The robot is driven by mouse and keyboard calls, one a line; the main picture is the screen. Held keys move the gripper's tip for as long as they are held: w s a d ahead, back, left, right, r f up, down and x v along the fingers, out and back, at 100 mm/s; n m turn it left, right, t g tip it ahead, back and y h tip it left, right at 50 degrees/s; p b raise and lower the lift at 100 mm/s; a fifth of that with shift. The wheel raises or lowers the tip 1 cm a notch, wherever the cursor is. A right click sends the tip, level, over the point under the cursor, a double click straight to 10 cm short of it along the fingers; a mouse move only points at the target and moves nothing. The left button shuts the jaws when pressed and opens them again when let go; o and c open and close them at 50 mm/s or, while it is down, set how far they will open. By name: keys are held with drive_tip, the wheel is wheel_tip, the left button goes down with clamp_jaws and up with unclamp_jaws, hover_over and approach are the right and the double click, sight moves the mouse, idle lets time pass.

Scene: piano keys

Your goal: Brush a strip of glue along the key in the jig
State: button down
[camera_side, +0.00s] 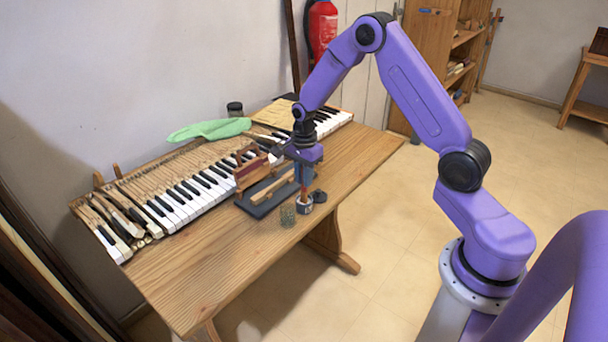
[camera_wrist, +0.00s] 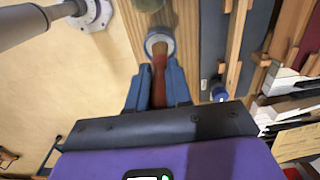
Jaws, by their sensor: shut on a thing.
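My gripper (camera_side: 303,178) is shut on a brush with a red-brown handle, which also shows between the blue fingers in the wrist view (camera_wrist: 158,82). The brush points down at the small glue pot (camera_side: 304,206), seen in the wrist view as a round rim (camera_wrist: 160,38). The bristles are hidden; I cannot tell how deep they sit in the pot. The dark jig (camera_side: 258,210) lies left of the pot in the side view, with a pale wooden key (camera_side: 270,188) along it. In the wrist view the jig (camera_wrist: 210,40) is on the right.
A glass jar (camera_side: 288,216) stands close to the pot, and a dark round lid (camera_side: 319,196) lies on its other side. The piano keyboard (camera_side: 180,205) runs behind the jig, with a green cloth (camera_side: 210,130) on it. The front of the wooden table (camera_side: 215,270) is clear.

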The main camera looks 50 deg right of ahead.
drive_tip(key=shift+f, duration=0.6)
idle(1.8)
drive_tip(key=shift+r, duration=3.6)
